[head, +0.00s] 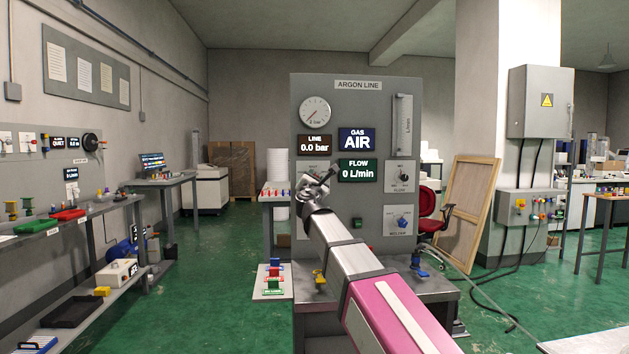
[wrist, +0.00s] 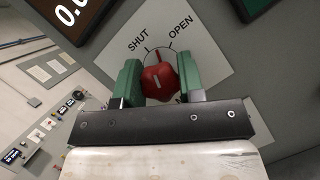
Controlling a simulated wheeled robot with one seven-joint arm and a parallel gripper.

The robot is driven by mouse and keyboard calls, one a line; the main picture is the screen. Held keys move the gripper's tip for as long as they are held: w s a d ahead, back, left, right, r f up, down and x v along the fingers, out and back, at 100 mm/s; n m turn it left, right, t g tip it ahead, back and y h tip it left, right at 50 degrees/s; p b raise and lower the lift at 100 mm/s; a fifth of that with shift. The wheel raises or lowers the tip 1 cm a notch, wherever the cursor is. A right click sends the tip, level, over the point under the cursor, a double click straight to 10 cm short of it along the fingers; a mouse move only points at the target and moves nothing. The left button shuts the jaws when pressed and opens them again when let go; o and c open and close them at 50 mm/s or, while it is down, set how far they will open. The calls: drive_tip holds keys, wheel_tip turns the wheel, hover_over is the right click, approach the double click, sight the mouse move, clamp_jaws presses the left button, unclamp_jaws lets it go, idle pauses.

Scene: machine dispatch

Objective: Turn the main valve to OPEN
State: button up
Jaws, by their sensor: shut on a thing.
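The main valve is a red knob (wrist: 158,83) on a pale plate (wrist: 213,62) marked SHUT and OPEN in the wrist view. The knob's tip points up between the SHUT and OPEN marks; its exact setting is hard to tell. My gripper (wrist: 161,76) has one green finger on each side of the knob and is shut on it. In the head view my gripper (head: 320,186) is at the left of the grey ARGON LINE panel (head: 345,92) and hides the knob. The lower lettering on the plate is partly hidden.
The panel carries a gauge (head: 314,111) and a LINE display (head: 314,145) reading 0.0 bar. The FLOW display (head: 358,170) reads 0 L/min. A flow knob (head: 403,177) and a lower dial (head: 402,220) are at the right. A metal bench (head: 440,288) stands below.

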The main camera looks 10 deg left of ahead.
drive_tip(key=m+h, duration=0.1)
drive_tip(key=m, duration=0.1)
drive_tip(key=m+g, duration=0.1)
drive_tip(key=m, duration=0.1)
drive_tip(key=shift+m+h, duration=0.4)
drive_tip(key=shift+m+g+h, duration=0.7)
drive_tip(key=shift+m, duration=1.4)
drive_tip(key=o, duration=0.9)
drive_tip(key=shift+d, duration=0.1)
